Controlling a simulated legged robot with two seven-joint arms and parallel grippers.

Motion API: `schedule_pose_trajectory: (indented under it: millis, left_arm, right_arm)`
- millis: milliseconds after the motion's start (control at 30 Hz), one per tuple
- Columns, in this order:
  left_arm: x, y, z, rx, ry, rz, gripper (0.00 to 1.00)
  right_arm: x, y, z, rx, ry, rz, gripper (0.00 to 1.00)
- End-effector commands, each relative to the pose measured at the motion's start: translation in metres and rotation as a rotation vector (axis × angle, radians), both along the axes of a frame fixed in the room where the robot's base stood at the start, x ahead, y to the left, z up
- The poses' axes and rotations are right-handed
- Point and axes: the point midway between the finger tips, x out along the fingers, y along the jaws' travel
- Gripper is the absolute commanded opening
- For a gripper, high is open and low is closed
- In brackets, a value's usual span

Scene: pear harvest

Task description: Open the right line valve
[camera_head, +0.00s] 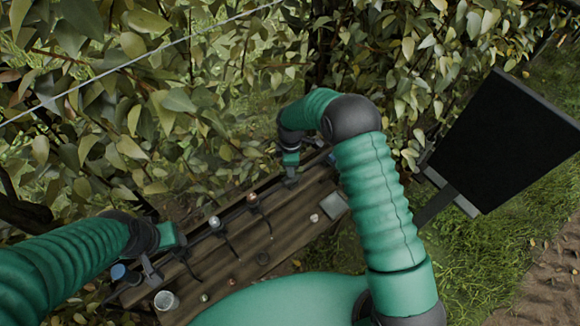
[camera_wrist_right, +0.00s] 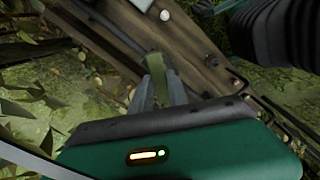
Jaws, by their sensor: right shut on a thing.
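A long wooden plank bench (camera_head: 235,250) runs diagonally below the hedge. My right gripper (camera_head: 291,181) reaches down to its far right end. In the right wrist view its fingers (camera_wrist_right: 165,92) are closed on a flat olive-green lever (camera_wrist_right: 157,68), which looks like the right line valve's handle. The valve body is mostly hidden by the fingers, and I cannot tell how far the lever is turned. My left gripper (camera_head: 150,272) is at the bench's near left end, beside a blue-capped part (camera_head: 119,271); its jaws are too small to judge.
Small round knobs (camera_head: 214,222) and dark thin lines lie along the bench. A pale cup-like piece (camera_head: 166,300) stands at its near end, and a grey plate (camera_head: 334,205) at the right. A black panel (camera_head: 510,140) stands at right. Leaves and a wire (camera_head: 150,58) are close behind.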

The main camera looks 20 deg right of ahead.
Motion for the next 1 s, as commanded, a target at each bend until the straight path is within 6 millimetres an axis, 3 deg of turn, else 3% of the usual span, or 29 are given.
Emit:
schedule_pose_trajectory:
  millis: [500,1000]
  left_arm:
    - [0.0,0.0,0.0021,0.0,0.0,0.0,0.49]
    - [0.0,0.0,0.0038,0.0,0.0,0.0,0.49]
  right_arm:
    - [-0.0005,-0.0035,-0.0008,-0.002,0.005,0.45,0.0]
    - [0.0012,-0.0039,0.0,-0.004,0.001,0.646,0.0]
